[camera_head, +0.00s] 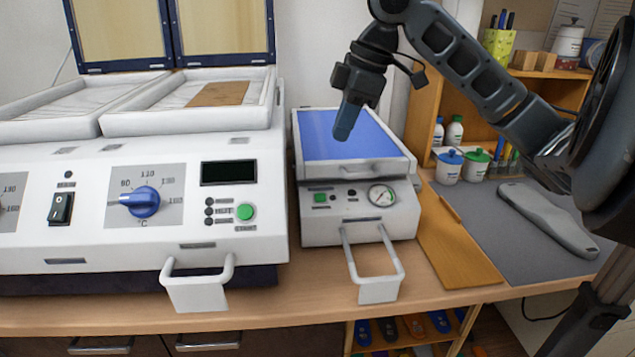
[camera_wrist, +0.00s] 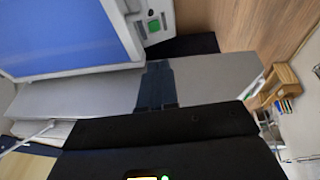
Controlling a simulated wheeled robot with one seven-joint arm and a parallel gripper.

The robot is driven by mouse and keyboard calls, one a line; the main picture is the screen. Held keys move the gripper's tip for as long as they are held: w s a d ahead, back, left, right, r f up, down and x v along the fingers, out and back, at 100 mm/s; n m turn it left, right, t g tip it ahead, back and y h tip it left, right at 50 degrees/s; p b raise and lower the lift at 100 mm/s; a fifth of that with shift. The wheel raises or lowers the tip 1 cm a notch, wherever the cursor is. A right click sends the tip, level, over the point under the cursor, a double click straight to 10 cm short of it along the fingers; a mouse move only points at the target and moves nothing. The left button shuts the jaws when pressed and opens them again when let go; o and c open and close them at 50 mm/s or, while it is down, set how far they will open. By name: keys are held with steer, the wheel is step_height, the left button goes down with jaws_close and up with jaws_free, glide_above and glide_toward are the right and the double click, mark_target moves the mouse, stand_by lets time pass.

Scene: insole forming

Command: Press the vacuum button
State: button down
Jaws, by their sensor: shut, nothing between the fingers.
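The vacuum machine (camera_head: 352,215) is the small white unit in the middle of the bench, with a blue sheet (camera_head: 345,137) on top. The button also shows in the wrist view (camera_wrist: 154,26), near the top. My gripper (camera_head: 343,133) is shut and empty, pointing down in front of the blue sheet in the head view. Its fingers also show in the wrist view (camera_wrist: 155,88). The fingertips are apart from the button.
A large white heating machine (camera_head: 130,215) with a blue knob (camera_head: 142,202) and a green start button (camera_head: 245,212) stands at left. A handle (camera_head: 378,285) sticks out below the vacuum machine. A wooden board (camera_head: 455,255) and grey mat (camera_head: 500,215) lie at right.

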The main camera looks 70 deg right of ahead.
steer(key=p, duration=0.2)
glide_toward(319, 197)
steer(key=x, duration=0.5)
steer(key=shift+w+a, duration=0.1)
steer(key=shift+a, duration=0.15)
steer(key=shift+w+d+f, duration=0.1)
steer(key=shift+d+f, duration=0.1)
steer(key=shift+f, duration=0.4)
